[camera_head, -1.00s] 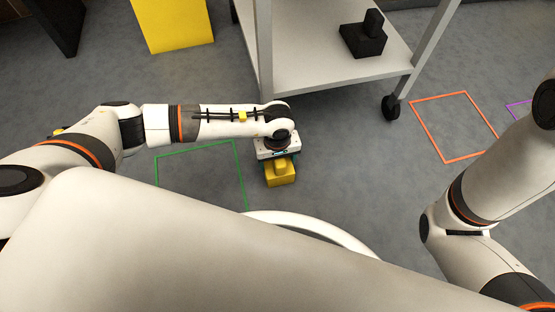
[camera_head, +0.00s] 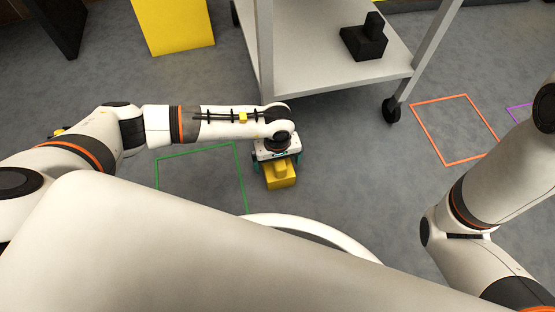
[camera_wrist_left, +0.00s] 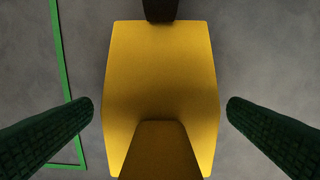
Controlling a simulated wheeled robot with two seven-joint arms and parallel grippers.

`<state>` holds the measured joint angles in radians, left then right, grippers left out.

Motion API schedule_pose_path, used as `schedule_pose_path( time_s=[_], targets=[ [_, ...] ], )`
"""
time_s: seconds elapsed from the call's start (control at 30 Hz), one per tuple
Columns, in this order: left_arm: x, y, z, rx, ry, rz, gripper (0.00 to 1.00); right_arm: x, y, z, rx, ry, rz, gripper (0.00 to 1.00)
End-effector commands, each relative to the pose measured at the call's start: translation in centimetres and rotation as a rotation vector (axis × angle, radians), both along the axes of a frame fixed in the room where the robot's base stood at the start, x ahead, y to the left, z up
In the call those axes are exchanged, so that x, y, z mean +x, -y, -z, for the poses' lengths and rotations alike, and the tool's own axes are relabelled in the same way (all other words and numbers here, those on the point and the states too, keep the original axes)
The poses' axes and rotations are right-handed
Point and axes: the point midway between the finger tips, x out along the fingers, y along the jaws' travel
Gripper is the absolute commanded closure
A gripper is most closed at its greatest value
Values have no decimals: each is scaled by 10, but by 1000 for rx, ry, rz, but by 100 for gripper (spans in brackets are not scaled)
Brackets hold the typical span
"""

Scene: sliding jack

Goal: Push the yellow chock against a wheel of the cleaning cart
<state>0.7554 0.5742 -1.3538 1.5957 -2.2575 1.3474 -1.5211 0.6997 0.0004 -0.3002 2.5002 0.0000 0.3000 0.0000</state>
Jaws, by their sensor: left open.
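The yellow chock (camera_head: 281,178) is on the grey floor under my left gripper (camera_head: 276,162), near the front-left leg of the cleaning cart (camera_head: 330,72). In the left wrist view the chock (camera_wrist_left: 162,75) is between the two dark green fingers of my left gripper (camera_wrist_left: 160,118), with a gap on each side. The gripper is open. A dark part (camera_wrist_left: 160,9), perhaps a cart wheel, meets or overlaps the chock's upper edge; contact is unclear. One black cart wheel (camera_head: 391,109) shows at the front right. The front-left wheel is hidden behind my arm. My right gripper is out of view.
A green floor outline (camera_head: 201,149) is left of the chock, and an orange one (camera_head: 455,128) is right of the cart. A black block (camera_head: 364,44) sits on the cart's shelf. A yellow panel (camera_head: 173,24) stands behind. The floor right of the chock is clear.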

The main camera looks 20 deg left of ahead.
Motion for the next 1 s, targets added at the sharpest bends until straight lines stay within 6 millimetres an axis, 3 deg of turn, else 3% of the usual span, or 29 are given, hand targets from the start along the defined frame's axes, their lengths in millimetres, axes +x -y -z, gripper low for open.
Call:
schedule_pose_path(
  time_s=[0.27, 0.67, 0.8, 1.0],
  targets=[
    [0, 0, -24, -1, 1, 1, 2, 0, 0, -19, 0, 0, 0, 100],
    [1, 0, -107, -1, 3, 0, 2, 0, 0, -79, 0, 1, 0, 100],
    [1, 0, -120, -1, 3, 0, 2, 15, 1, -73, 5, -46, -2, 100],
    [1, 0, -121, 0, 2, 0, 2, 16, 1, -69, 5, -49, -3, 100]
  ],
)
